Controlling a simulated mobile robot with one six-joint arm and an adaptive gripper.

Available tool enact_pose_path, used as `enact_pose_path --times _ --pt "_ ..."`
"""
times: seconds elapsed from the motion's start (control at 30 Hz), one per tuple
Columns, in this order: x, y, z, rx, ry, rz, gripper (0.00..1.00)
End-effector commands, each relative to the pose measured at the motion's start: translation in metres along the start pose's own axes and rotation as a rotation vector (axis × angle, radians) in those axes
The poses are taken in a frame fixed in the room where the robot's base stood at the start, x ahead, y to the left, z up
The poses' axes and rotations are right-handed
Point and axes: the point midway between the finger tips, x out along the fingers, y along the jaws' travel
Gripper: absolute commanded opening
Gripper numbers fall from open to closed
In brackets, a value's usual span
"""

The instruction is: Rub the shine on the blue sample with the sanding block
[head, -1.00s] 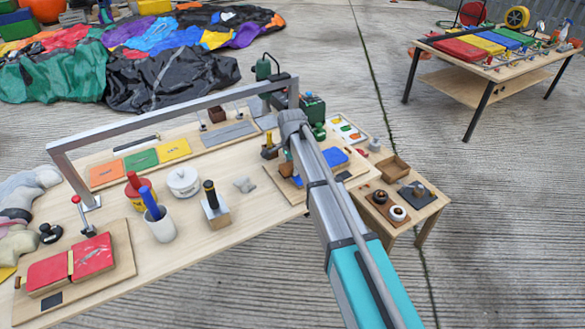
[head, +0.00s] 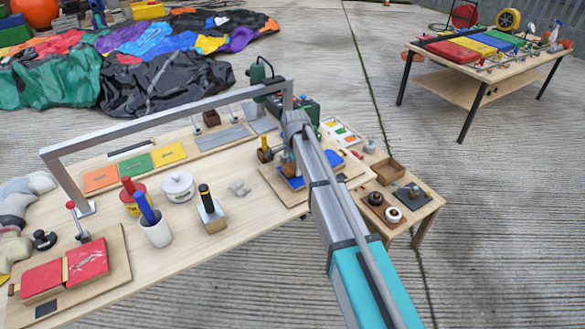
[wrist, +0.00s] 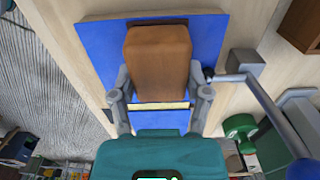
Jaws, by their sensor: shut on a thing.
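The blue sample (wrist: 95,40) is a flat blue sheet on a pale wooden board in the wrist view. Part of it shows beside my arm in the head view (head: 290,184). My gripper (wrist: 160,80) is shut on the brown sanding block (wrist: 158,50), with one finger on each side. The block is over the sheet and covers its middle. I cannot tell whether its underside touches the sheet. A cream strip (wrist: 160,106) crosses the blue just below the block.
A grey metal rail (head: 160,122) arches over the table. A grey bracket with a rod (wrist: 240,68) stands close right of the block in the wrist view. A white pot (head: 178,187), a white cup (head: 156,231) and a black-handled tool (head: 208,205) stand left of my arm.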

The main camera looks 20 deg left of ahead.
Motion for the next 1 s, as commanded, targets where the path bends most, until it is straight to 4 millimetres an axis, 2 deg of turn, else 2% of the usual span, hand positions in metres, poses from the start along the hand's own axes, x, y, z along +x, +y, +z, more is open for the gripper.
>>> enact_pose_path --times 0.27,0.73,1.0 --pt "0.001 0.0 -0.004 0.002 0.003 0.0 0.05" --pt "-0.001 0.0 -0.028 0.002 0.002 0.0 0.05" --pt "-0.002 0.0 -0.03 0.001 0.002 0.0 0.05"
